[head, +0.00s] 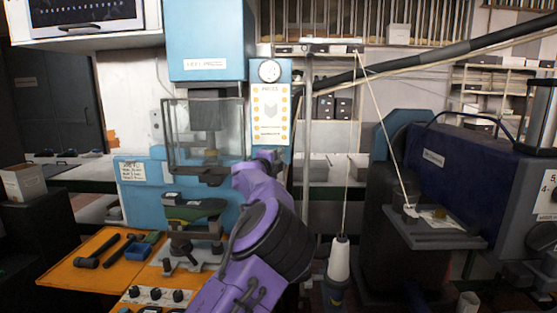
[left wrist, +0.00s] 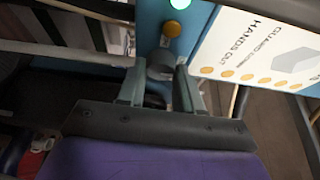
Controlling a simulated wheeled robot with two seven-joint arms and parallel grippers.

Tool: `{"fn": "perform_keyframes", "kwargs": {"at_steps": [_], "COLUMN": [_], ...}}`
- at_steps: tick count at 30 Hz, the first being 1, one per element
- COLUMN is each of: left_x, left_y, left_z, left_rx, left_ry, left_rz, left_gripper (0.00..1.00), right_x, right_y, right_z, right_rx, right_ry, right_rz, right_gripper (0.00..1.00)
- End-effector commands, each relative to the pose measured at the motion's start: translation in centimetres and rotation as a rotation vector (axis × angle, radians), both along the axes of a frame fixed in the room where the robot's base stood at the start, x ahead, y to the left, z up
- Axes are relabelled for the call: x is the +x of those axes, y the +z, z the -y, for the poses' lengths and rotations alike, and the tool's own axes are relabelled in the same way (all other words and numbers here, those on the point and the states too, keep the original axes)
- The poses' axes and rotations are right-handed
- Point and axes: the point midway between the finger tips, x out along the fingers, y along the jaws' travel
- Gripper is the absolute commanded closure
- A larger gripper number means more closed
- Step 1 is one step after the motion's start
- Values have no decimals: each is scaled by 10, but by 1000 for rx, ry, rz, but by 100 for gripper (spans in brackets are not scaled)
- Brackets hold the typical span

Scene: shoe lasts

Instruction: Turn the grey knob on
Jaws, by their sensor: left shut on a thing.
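The grey knob (left wrist: 160,66) is on the blue press panel (left wrist: 160,12), seen in the left wrist view between my two grey fingertips. My left gripper (left wrist: 162,72) is shut on the knob, with one finger on each side. In the head view my purple left arm reaches up to the panel, and its wrist hides the knob and the fingers. My right gripper is in neither view.
The clear guard box (head: 203,132) of the blue heel press is just left of my wrist. Below it stands a green shoe last (head: 195,211). An orange bench (head: 85,275) holds tools. A cord-hung tool (head: 340,260) hangs right of my arm.

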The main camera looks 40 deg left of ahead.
Motion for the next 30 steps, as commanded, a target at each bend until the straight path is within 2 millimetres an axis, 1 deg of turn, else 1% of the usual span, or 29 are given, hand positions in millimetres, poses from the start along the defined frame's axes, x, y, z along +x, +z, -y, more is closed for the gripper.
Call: {"fn": "perform_keyframes", "kwargs": {"at_steps": [6, 7, 8, 9, 17, 20, 23, 25, 30], "left_x": [-1, -1, -1, -1, -1, -8, -27, -44, -81], "left_y": [2, 2, 2, 2, 1, -2, -4, -4, -3], "left_z": [-1, -1, -1, -1, 0, 2, 8, 13, 24], "left_rx": [3, 3, 3, 3, 2, 1, 2, 2, 2], "left_ry": [3, 3, 3, 3, 1, 3, 4, 3, 4], "left_rz": [1, 1, 1, 1, 2, 1, 4, 5, 5], "left_gripper": [96, 55, 46, 40, 40, 40, 40, 40, 40], "right_x": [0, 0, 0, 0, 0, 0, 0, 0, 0], "right_y": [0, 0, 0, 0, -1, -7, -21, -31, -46], "right_z": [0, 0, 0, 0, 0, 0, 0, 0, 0], "right_rx": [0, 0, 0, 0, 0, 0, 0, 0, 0], "right_ry": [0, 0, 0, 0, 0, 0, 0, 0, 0], "right_rz": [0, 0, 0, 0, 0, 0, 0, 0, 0], "right_gripper": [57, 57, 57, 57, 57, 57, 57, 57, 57]}}
